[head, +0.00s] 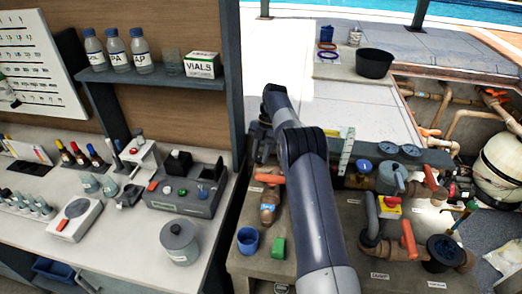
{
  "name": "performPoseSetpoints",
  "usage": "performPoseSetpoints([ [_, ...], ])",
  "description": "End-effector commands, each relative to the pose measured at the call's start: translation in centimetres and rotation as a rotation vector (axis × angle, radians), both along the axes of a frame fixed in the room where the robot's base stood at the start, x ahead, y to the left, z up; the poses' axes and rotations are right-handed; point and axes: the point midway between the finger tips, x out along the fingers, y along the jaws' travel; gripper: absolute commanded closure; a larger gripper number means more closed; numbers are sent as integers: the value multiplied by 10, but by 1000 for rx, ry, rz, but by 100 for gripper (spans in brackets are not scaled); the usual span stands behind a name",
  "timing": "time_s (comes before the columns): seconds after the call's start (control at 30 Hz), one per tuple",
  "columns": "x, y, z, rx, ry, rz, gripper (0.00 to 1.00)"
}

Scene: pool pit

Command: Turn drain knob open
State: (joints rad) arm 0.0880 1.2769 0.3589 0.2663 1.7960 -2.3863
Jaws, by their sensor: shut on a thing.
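My gripper (259,143) is small and dark beside the grey shelf post, beyond the bend of my arm. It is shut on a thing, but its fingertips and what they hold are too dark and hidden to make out. An orange valve handle (270,179) on a tan pipe fitting shows just below it in the picture. I cannot tell whether the two touch. Other orange handles stand to the right, one upright (408,239) and one tilted (431,178). I cannot tell which of these is the drain knob. My arm hides the middle of the bench.
A blue cup (248,241) and a green block (279,248) stand at the pipe bench's front left. A dark round fitting (446,250) and gauges (388,150) are at right. The shelf post (240,95) is close on the left. A black tub (374,63) stands behind.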

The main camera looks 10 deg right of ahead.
Motion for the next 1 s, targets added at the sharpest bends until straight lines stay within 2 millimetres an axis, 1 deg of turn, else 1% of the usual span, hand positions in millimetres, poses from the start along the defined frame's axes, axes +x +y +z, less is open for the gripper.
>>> performPoseSetpoints([
  [0.2,0,0,-1,-1,2,37,96],
  [0.6,0,0,-2,-1,2,41,96],
  [0.63,0,0,-2,-1,2,41,72],
  [0.87,0,0,-1,-1,1,41,53],
  [1.0,0,0,-1,0,0,40,53],
])
